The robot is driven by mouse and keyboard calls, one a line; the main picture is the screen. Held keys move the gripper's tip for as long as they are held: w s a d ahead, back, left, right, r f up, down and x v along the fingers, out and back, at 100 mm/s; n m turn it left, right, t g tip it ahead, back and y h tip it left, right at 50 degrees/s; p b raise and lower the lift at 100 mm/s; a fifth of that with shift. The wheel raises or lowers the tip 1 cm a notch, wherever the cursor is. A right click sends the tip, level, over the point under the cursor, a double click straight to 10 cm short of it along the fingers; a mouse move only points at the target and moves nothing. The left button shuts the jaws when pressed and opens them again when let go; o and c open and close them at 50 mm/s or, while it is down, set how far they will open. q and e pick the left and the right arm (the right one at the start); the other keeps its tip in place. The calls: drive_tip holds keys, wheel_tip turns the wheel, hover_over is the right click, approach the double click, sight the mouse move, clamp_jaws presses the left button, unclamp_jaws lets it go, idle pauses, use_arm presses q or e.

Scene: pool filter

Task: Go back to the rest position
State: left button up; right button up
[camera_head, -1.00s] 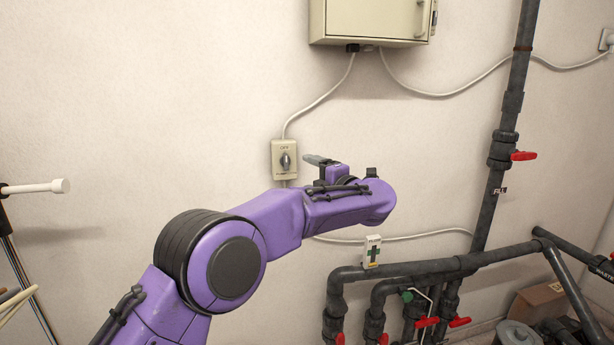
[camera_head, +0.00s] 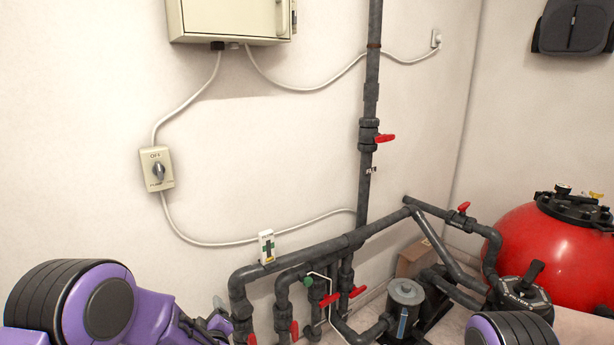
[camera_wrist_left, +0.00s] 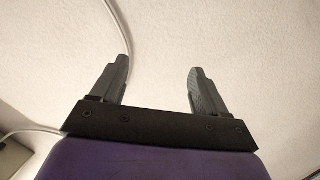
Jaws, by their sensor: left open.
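My left gripper (camera_wrist_left: 158,82) is open and empty in the left wrist view, its two dark fingers spread apart in front of the pale wall. In the head view my purple left arm is low in the left corner, and part of its gripper end (camera_head: 218,322) shows near the pipes at the bottom. A beige switch box (camera_head: 157,169) with a grey knob is on the wall, well above and left of that gripper. A part of my right arm shows at the bottom right; its gripper is not in view.
Dark pipes (camera_head: 300,255) with red valve handles (camera_head: 385,138) run along the wall. A red filter tank (camera_head: 550,255) stands at the right, with a grey pump (camera_head: 405,300) beside the pipes. A beige cabinet (camera_head: 235,18) hangs above.

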use_arm(q)
drive_tip(key=s+a+f+m+g+h, duration=0.25)
drive_tip(key=s+f+m+g, duration=0.2)
drive_tip(key=s+f, duration=1.2)
drive_tip(key=s+a+f+g, duration=0.1)
drive_tip(key=s+g, duration=0.1)
drive_tip(key=s, duration=0.6)
drive_tip(key=s+f+m+g, duration=0.1)
drive_tip(key=s+f+g, duration=0.1)
drive_tip(key=s, duration=0.6)
drive_tip(key=s+a+f+g, duration=0.1)
drive_tip(key=s+g, duration=0.1)
drive_tip(key=s, duration=0.6)
drive_tip(key=shift+s+a+f+h, duration=0.2)
drive_tip(key=shift+s+a+h, duration=0.15)
